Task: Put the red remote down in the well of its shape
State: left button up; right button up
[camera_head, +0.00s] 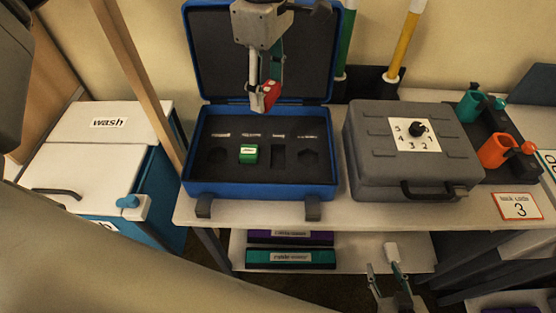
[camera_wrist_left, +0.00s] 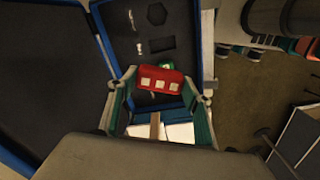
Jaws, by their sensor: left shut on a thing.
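The red remote (camera_head: 268,92) is held by my left gripper (camera_head: 262,98) above the back of the open blue case (camera_head: 262,190), in front of its raised lid. In the left wrist view the red remote (camera_wrist_left: 162,73), with pale buttons, lies between the green fingers of my left gripper (camera_wrist_left: 160,88). The case's dark insert has a row of wells. A rectangular well (camera_head: 278,157) is empty, between a green block (camera_head: 248,154) and an empty hexagonal well (camera_head: 308,158). Another empty well (camera_head: 217,158) is at the left. My right gripper (camera_head: 386,272) is low at the bottom, fingers apart.
A grey case (camera_head: 410,165) with a dial stands right of the blue case. Green and orange cups (camera_head: 494,150) are further right. A blue-and-white wash box (camera_head: 95,165) is at the left. A shelf (camera_head: 350,255) runs below the table.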

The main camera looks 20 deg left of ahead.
pick_arm(q)
notch_tip(320, 180, up, 2)
jog(key=d+n, duration=0.2)
jog(key=n, duration=0.2)
jog(key=b, duration=0.1)
send_near(278, 160)
jog(key=shift+n, duration=0.3)
notch_tip(278, 160, down, 5)
jog(key=shift+f, duration=0.1)
pick_arm(e)
notch_tip(278, 160, down, 2)
jog(key=shift+s, duration=0.1)
pick_arm(q)
jog(key=shift+f+b, duration=0.3)
jog(key=shift+s+f, duration=0.1)
jog(key=shift+f, duration=0.25)
jog(key=o, duration=1.1)
jog(key=shift+f, duration=0.1)
pick_arm(e)
jog(key=shift+d+f, duration=0.1)
jog(key=shift+f, duration=0.05)
